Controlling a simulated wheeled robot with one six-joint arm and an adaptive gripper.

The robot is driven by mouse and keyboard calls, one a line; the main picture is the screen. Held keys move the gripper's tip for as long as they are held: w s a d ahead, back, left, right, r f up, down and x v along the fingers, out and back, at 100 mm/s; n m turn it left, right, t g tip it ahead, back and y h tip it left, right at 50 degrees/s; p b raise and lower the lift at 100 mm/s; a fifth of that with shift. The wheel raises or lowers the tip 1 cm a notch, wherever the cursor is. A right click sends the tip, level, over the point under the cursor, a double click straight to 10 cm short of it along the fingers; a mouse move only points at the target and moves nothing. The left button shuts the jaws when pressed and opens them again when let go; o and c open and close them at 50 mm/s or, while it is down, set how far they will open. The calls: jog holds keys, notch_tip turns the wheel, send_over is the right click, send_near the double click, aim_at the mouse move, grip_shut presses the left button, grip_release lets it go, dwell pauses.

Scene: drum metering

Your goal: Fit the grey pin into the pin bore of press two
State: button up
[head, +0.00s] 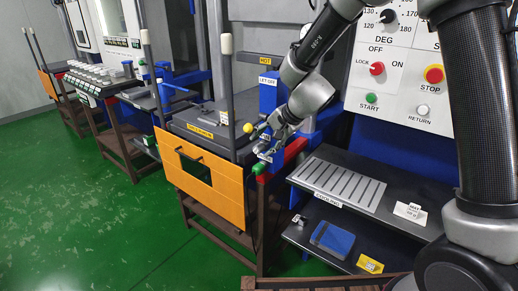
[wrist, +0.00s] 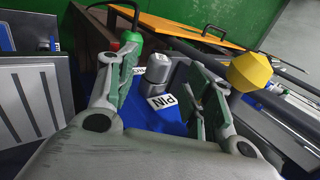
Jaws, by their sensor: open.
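The grey pin (wrist: 158,68), a short cylinder with a rounded top, stands upright on a blue surface (wrist: 180,127) beside a white PIN label (wrist: 163,101). In the wrist view it is between the fingers of my open gripper (wrist: 166,66), with space visible at both sides. In the head view my gripper (head: 268,137) is beside the dark press with the orange front panel (head: 205,180); the pin is not clear there. Which machine is press two is not legible, and I cannot make out a pin bore.
A green-ended handle (head: 259,168) and a yellow knob (head: 248,128) are close to my gripper; the knob also shows right of the fingers in the wrist view (wrist: 249,72). A slotted grey plate (head: 340,184) lies on the right shelf. Green floor is open at left.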

jog(key=v, duration=0.6)
jog(key=shift+s+d+r, duration=0.1)
jog(key=shift+r, duration=0.05)
dwell(0.4)
jog(key=s+d+n+g+h, duration=0.25)
jog(key=s+d+n, duration=0.4)
jog(key=s, duration=0.35)
jog(key=s+d+r+h, duration=0.1)
jog(key=s+d+r, duration=0.2)
jog(key=s+d, duration=0.3)
jog(key=s+d+r+t+h, duration=0.1)
jog(key=s+d+r, duration=0.3)
jog(key=d, duration=0.6)
jog(key=s+d+r+n+t+h, duration=0.1)
jog(key=s+d+r, duration=0.3)
jog(key=s+d, duration=0.3)
jog(key=shift+s+d, duration=0.3)
jog(key=shift+d, duration=0.3)
